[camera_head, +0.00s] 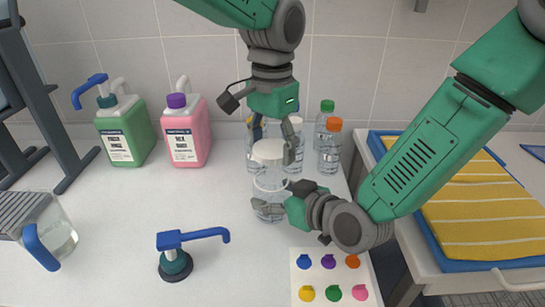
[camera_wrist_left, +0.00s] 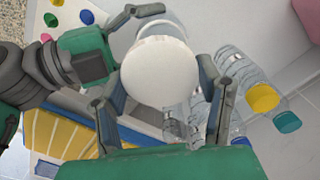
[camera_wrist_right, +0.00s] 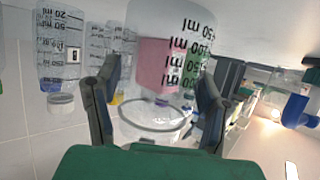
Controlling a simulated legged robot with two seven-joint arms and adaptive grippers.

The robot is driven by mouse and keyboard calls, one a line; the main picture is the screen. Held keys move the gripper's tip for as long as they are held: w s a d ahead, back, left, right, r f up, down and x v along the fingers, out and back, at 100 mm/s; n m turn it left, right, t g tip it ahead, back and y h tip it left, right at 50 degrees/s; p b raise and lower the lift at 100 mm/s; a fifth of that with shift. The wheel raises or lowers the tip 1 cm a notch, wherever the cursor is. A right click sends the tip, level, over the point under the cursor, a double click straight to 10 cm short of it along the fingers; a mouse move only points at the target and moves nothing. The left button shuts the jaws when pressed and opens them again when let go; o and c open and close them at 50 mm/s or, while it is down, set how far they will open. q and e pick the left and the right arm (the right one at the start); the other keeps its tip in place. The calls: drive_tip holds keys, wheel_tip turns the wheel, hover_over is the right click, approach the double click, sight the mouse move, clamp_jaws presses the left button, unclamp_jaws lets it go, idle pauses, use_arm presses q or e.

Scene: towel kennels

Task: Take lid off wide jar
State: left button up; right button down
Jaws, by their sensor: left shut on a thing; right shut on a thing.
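The wide jar (camera_head: 268,184) is clear and upright on the counter. It shows large in the right wrist view (camera_wrist_right: 185,25), upside down, with measuring marks. Its white lid (camera_head: 268,150) is in line above the body, and shows as a round disc in the left wrist view (camera_wrist_left: 160,72). My left gripper (camera_head: 273,135) comes from above, shut on the lid with a finger on each side (camera_wrist_left: 165,95). My right gripper (camera_head: 270,206) comes from the right, shut around the jar's body (camera_wrist_right: 157,95). I cannot tell whether the lid touches the rim.
Clear bottles with orange (camera_head: 330,148) and green (camera_head: 325,120) caps stand close behind. Yellow towels (camera_head: 475,210) are right.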

drive_tip(key=shift+c, duration=1.4)
unclamp_jaws()
drive_tip(key=shift+s, duration=0.1)
drive_tip(key=v, duration=1.2)
